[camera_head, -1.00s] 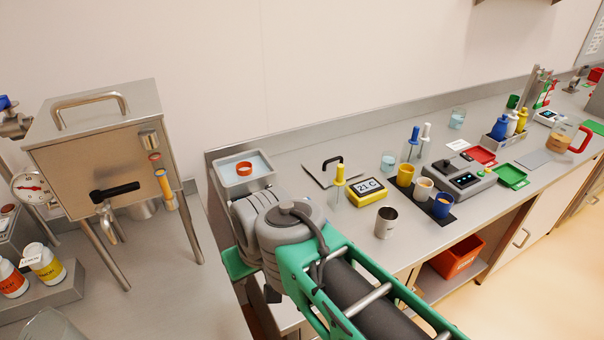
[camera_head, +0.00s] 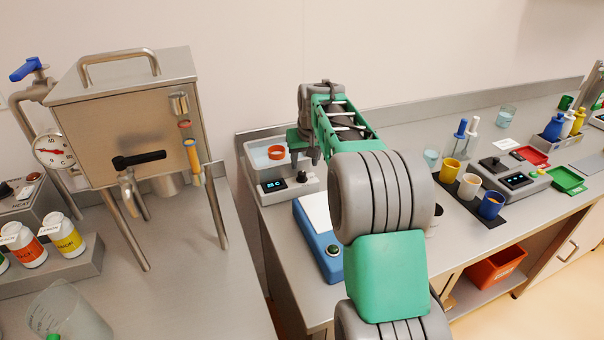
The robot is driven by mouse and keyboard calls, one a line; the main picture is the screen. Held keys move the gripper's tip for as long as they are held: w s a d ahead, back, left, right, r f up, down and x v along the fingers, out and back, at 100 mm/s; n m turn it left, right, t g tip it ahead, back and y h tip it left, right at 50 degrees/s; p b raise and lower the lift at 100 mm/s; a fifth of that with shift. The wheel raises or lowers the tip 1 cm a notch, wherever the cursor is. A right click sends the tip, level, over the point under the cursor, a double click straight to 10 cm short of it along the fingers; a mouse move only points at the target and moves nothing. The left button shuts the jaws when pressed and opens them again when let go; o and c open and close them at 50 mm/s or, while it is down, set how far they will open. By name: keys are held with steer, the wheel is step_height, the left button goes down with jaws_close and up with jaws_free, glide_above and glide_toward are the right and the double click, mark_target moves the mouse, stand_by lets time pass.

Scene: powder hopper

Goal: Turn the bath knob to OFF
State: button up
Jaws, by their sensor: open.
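The water bath (camera_head: 252,177) is a grey box with a clear water basin and an orange ring (camera_head: 276,152) in it. Its front has a lit display (camera_head: 273,186) and a small dark bath knob (camera_head: 302,177). The knob's pointer is too small to read. My gripper (camera_head: 305,163) is open, its dark fingers pointing down at the bath's right side, just above the knob in the picture. I cannot tell whether it touches the knob. Nothing shows between the fingers.
A blue device (camera_head: 318,250) with a white top stands in front of the bath. The steel hopper (camera_head: 130,130) stands to the left. Cups, a scale (camera_head: 515,178) and trays fill the counter to the right. My arm hides part of the middle counter.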

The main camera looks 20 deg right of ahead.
mark_target(302, 173)
steer(key=x, duration=0.5)
steer(key=shift+w+a+f+p, duration=0.1)
steer(key=shift+f+p, duration=0.25)
jaws_close()
